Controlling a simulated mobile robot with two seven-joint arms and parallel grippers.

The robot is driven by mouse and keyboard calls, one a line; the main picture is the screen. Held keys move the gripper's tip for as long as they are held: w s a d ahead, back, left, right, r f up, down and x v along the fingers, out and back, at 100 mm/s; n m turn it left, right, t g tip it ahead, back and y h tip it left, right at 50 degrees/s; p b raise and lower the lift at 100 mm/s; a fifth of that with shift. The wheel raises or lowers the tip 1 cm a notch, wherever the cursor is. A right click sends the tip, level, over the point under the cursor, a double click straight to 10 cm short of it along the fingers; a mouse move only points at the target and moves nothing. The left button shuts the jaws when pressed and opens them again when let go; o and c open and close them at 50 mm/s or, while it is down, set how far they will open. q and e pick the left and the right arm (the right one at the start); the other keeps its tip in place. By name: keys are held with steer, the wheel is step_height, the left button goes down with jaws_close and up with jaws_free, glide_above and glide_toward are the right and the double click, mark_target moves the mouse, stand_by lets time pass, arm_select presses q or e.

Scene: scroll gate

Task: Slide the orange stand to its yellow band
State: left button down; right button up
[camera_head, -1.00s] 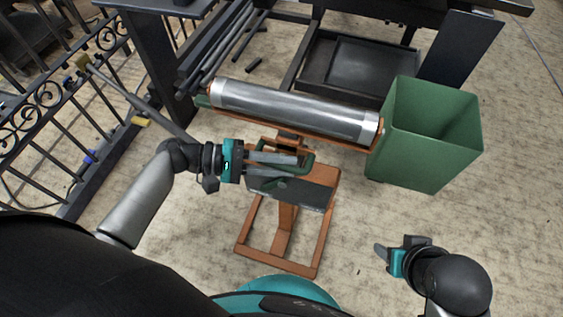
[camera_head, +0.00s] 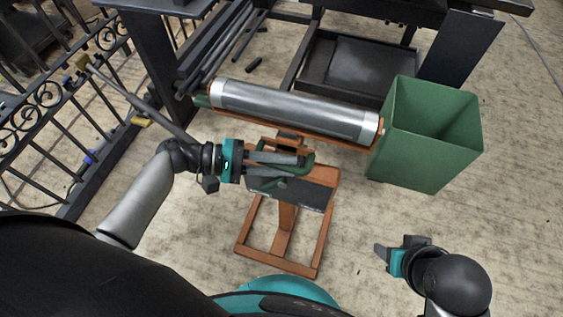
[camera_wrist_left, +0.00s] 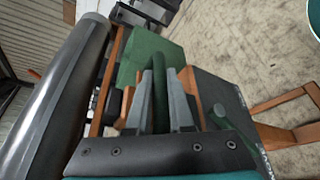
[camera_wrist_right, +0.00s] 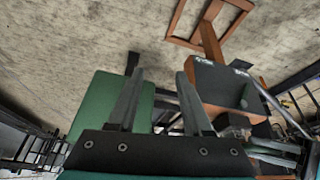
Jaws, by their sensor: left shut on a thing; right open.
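The orange stand (camera_head: 324,240) stands upright on the floor, carrying a silver roller (camera_head: 295,108) across its top and a dark plate (camera_head: 305,193) at its front. A green handle (camera_head: 311,160) sticks out above the plate. My left gripper (camera_head: 300,166) is shut on this handle; in the left wrist view, the handle bar (camera_wrist_left: 160,98) lies between its fingers. My right gripper (camera_head: 380,252) is open and empty, to the right of the stand and apart from it. I cannot make out a yellow band on the floor around the stand.
A green bin (camera_head: 425,150) stands close to the roller's right end. A black fence (camera_head: 95,125) runs along the left, with a small yellow piece (camera_head: 141,122) near it. A dark rack (camera_head: 340,85) stands behind. The floor at front right is clear.

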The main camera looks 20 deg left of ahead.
arm_select(q)
steer(key=shift+r, duration=0.2)
step_height(320, 180, up, 5)
steer(key=p, duration=0.5)
step_height(320, 180, up, 4)
steer(key=p, duration=0.4)
steer(key=shift+r+p, duration=0.2)
steer(key=shift+p, duration=0.15)
arm_select(e)
steer(key=s+d+f+g, duration=0.1)
steer(key=s+d+f, duration=0.1)
steer(key=f, duration=0.7)
steer(key=s+d+f+g, duration=0.1)
steer(key=s+f, duration=0.4)
steer(key=f, duration=0.4)
steer(key=shift+d+f+h, duration=0.2)
steer(key=shift+d+h, duration=0.1)
steer(key=shift+d, duration=0.05)
steer(key=shift+s, duration=0.1)
arm_select(q)
steer(key=c, duration=0.8)
jaws_free()
steer(key=shift+f, duration=0.1)
steer(key=shift+a, duration=0.1)
